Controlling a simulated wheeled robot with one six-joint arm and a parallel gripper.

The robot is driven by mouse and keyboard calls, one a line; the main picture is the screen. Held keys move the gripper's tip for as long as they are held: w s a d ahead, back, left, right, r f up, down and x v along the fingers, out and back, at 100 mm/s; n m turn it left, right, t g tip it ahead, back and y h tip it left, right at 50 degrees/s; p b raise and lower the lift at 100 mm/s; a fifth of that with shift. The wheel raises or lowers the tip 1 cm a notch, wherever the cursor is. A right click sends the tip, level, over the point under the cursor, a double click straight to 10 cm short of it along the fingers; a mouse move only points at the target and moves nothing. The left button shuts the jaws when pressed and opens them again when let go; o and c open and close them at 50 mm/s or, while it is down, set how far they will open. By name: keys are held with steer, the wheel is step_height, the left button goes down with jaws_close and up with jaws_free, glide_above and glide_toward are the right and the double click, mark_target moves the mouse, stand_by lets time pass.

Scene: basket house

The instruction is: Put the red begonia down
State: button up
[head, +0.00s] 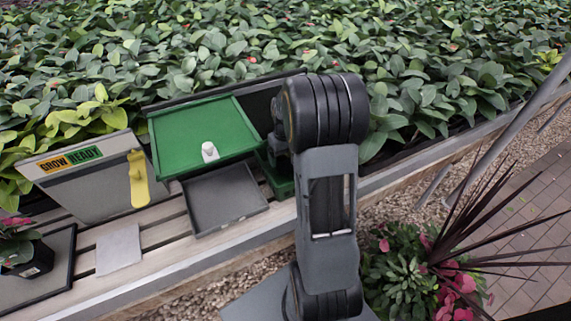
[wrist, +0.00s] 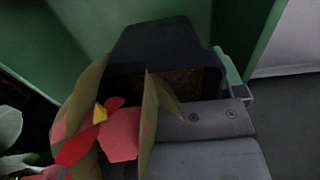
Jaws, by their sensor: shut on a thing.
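The red begonia (wrist: 118,137) shows large in the wrist view, with red petals, a yellow centre and olive leaves. Its dark pot (wrist: 150,40) with brown soil is beyond the leaves. My gripper (wrist: 205,118) is shut on the begonia's pot; a grey jaw part with two screws lies by the pot's rim. Green walls (wrist: 85,25) stand close on both sides of the pot. I cannot tell whether the pot's base touches anything. In the head view my arm hides the gripper and the begonia, beside the green-topped stand (head: 190,130).
A white object (head: 209,151) sits on the green top. A dark grey tray (head: 226,198) lies in front. To the left are a GROW READY box (head: 85,185), a yellow piece (head: 138,178), a pale card (head: 118,248) and a potted pink-flowered plant (head: 20,245). Dense foliage fills the back.

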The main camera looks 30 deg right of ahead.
steer(key=shift+f, duration=1.9)
steer(key=shift+f, duration=0.15)
steer(key=o, duration=0.8)
steer(key=shift+a, duration=0.1)
step_height(320, 180, up, 12)
steer(key=shift+r+p, duration=0.15)
steer(key=shift+p, duration=0.3)
